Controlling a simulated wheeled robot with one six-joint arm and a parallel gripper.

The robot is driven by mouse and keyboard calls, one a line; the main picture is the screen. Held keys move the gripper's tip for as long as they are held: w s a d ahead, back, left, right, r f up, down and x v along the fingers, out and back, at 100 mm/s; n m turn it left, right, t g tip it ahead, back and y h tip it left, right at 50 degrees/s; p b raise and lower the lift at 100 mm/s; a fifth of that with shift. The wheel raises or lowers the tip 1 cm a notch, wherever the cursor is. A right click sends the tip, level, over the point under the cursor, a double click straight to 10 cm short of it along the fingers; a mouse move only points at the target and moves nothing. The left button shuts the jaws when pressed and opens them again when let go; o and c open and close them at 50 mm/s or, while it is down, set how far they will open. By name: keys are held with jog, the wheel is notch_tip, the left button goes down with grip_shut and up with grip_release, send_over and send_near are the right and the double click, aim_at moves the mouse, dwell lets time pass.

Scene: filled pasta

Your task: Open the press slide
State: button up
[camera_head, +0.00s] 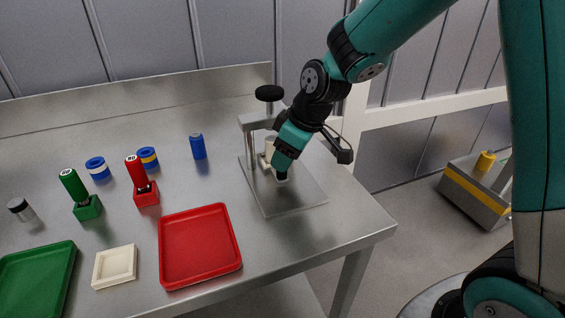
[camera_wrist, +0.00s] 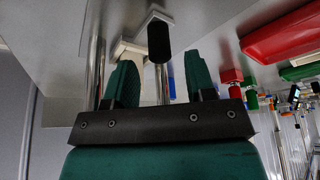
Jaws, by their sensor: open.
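The press (camera_head: 245,124) stands on a grey base plate (camera_head: 297,200) at the right end of the steel table, with a black knob (camera_head: 269,93) on top. A cream part (camera_head: 269,146) sits inside its frame, partly hidden by my gripper. My gripper (camera_head: 284,172) points down at the front of the press. In the wrist view, its green fingers (camera_wrist: 161,82) are apart. Metal posts (camera_wrist: 93,70) stand behind.
A red tray (camera_head: 200,246), a cream square dish (camera_head: 115,267) and a green tray (camera_head: 38,285) lie to the left. Red (camera_head: 146,193) and green (camera_head: 88,208) holders with upright handles, blue rings (camera_head: 97,168) and a blue cylinder (camera_head: 198,147) stand behind them.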

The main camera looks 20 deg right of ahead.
jog(key=shift+x, duration=1.4)
jog(key=shift+c, duration=0.4)
